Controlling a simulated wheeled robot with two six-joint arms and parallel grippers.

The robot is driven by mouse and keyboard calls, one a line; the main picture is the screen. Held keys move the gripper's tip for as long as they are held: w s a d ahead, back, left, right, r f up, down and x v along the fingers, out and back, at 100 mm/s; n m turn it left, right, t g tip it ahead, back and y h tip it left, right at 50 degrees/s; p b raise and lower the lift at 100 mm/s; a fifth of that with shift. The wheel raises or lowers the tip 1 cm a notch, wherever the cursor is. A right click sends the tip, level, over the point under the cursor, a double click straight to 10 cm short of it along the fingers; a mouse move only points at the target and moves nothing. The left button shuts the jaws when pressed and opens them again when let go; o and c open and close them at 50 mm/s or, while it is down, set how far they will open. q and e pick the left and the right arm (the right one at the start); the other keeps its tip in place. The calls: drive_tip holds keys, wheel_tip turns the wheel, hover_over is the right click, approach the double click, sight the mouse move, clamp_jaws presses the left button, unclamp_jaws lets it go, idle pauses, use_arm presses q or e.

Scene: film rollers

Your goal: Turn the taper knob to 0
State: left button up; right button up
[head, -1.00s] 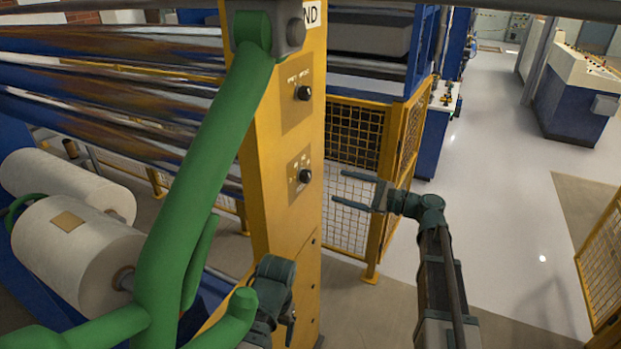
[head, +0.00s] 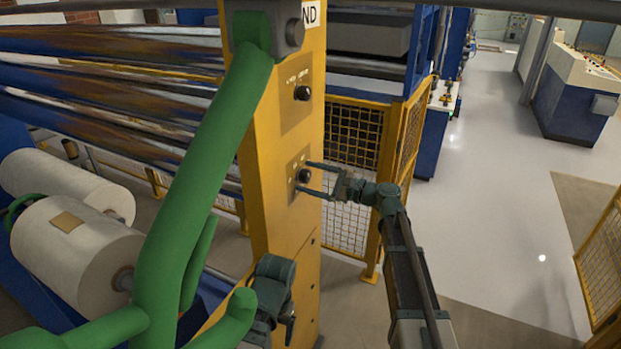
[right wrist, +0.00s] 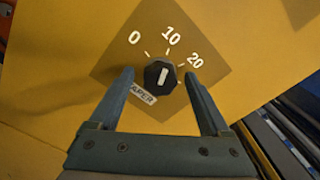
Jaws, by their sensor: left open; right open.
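The taper knob (right wrist: 160,76) is a small black knob with a white pointer line, under the marks 0, 10 and 20. The pointer looks turned toward the 10. In the head view the knob (head: 304,176) is the lower of two on the yellow post (head: 285,222). My right gripper (right wrist: 158,74) is open, with one finger on each side of the knob; contact cannot be told. It also shows in the head view (head: 306,179).
Another black knob (head: 302,93) sits higher on the post. Green pipes (head: 190,190) stand left of the post, with white film rolls (head: 75,250) beyond. A yellow mesh fence (head: 345,215) stands behind the right gripper.

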clamp_jaws()
drive_tip(key=shift+n, duration=0.4)
drive_tip(key=n, duration=0.8)
drive_tip(key=shift+f+n, duration=0.1)
drive_tip(key=shift+n, duration=0.6)
unclamp_jaws()
idle(0.3)
